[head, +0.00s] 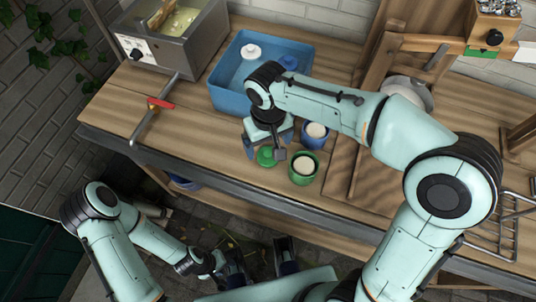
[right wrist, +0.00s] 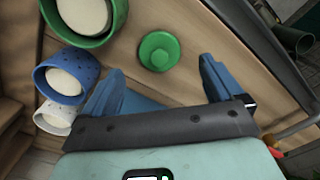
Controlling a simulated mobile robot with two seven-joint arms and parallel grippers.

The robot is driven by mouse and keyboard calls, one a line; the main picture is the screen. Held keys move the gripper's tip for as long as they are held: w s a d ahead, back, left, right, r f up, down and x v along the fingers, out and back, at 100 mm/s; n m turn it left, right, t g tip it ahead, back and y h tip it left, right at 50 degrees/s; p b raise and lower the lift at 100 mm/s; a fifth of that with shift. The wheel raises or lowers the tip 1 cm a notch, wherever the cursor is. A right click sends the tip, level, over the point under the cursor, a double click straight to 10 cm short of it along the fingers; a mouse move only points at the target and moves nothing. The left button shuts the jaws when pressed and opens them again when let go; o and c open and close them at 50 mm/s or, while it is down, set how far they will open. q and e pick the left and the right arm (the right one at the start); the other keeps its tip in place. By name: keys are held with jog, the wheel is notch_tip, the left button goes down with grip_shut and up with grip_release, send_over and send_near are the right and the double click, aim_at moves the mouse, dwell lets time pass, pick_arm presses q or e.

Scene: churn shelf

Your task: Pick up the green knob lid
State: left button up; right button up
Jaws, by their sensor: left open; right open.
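The green knob lid (head: 265,156) lies on the wooden bench near its front edge, left of the green pot (head: 303,169). In the right wrist view the lid (right wrist: 159,52) sits whole and unobstructed, knob up, just beyond the gap between my right fingertips. My right gripper (head: 267,143) is open and empty above the lid, and its spread blue fingers also show in the right wrist view (right wrist: 161,70). In the head view the gripper partly covers the lid's surroundings. My left gripper (head: 260,260) is open and low, in front of the bench and away from the lid.
A blue pot (head: 315,135) stands behind the green pot; the right wrist view also shows a white one (right wrist: 52,118). A blue bin (head: 228,99) behind holds a white lid (head: 251,51) and a blue lid (head: 289,62). A red-handled tool (head: 160,104) lies left.

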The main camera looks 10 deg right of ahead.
aim_at(268, 152)
jog(key=shift+w+f+b, duration=0.15)
jog(key=shift+f+b, duration=0.3)
jog(key=shift+f, duration=2.35)
jog(key=c, duration=1.1)
